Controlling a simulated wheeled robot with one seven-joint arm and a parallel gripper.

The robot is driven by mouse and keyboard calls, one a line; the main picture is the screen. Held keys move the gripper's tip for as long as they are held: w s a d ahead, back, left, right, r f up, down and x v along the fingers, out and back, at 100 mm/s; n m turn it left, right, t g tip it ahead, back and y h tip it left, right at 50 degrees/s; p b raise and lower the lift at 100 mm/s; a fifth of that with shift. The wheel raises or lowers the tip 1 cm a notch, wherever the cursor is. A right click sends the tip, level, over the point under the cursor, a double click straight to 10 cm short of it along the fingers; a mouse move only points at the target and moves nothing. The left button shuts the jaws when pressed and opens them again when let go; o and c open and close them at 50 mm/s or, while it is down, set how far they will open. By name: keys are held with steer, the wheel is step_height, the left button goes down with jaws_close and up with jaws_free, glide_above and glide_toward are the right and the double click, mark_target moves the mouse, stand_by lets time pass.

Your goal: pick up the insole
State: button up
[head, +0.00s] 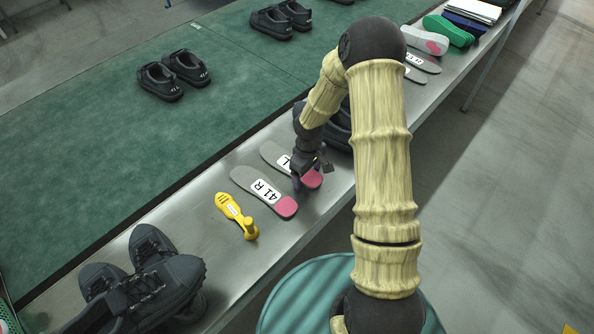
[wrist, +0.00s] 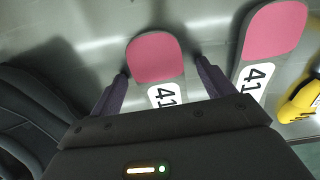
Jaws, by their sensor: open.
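Two grey insoles with pink heels lie side by side on the metal ledge. The nearer one (head: 254,182) is labelled 41 R; it shows at the right in the wrist view (wrist: 273,32). The farther one (head: 272,153), its label ending in L, is partly covered by my gripper (head: 311,176) in the head view. In the wrist view its pink heel (wrist: 155,57) lies between the fingertips of my gripper (wrist: 160,68), one on each side. The gripper is open. I cannot tell whether either finger touches the insole.
A yellow tool (head: 229,207) lies beside the 41 R insole. Black shoes (head: 158,276) stand at the near end of the ledge, and another dark shoe (head: 338,130) stands just beyond my gripper. More insoles (head: 424,62) lie farther along. Green belt (head: 80,150) runs alongside.

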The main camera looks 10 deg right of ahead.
steer(key=shift+d, duration=0.1)
steer(key=shift+c, duration=0.4)
steer(key=shift+s, duration=0.1)
steer(key=c, duration=1)
steer(key=shift+r, duration=0.3)
step_height(320, 180, up, 9)
steer(key=shift+r, duration=0.2)
